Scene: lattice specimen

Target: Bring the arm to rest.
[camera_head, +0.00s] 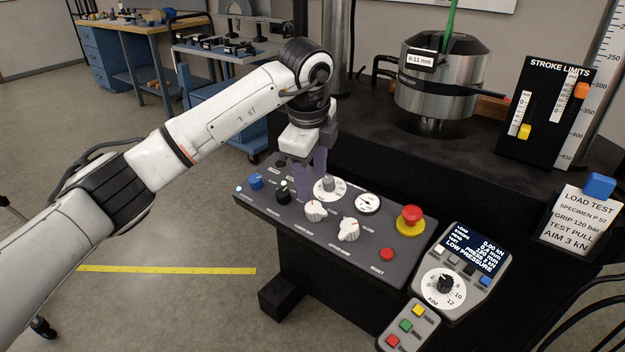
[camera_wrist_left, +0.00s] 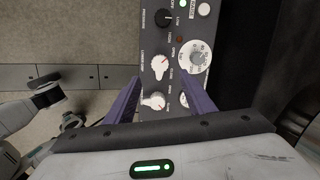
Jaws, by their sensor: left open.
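My left arm (camera_head: 235,108) reaches in from the left, with its wrist bent down over the grey control panel (camera_head: 330,262). My left gripper (camera_head: 314,175) points down with its purplish fingers apart, above the rear part of the panel near a white dial (camera_head: 330,188). In the left wrist view the two fingers (camera_wrist_left: 160,98) stand on either side of the panel strip, with nothing held between them. White knobs (camera_wrist_left: 154,101) show below and between the fingers. Whether a fingertip touches the panel I cannot tell. My right gripper does not show.
The panel carries a red emergency button (camera_head: 411,215), knobs and a gauge (camera_head: 367,203). A display box (camera_head: 462,262) reading LOW PRESSURE and a button box (camera_head: 408,325) are at the right front. A steel grip cylinder (camera_head: 440,85) stands behind. Open floor lies left, with yellow tape (camera_head: 165,270).

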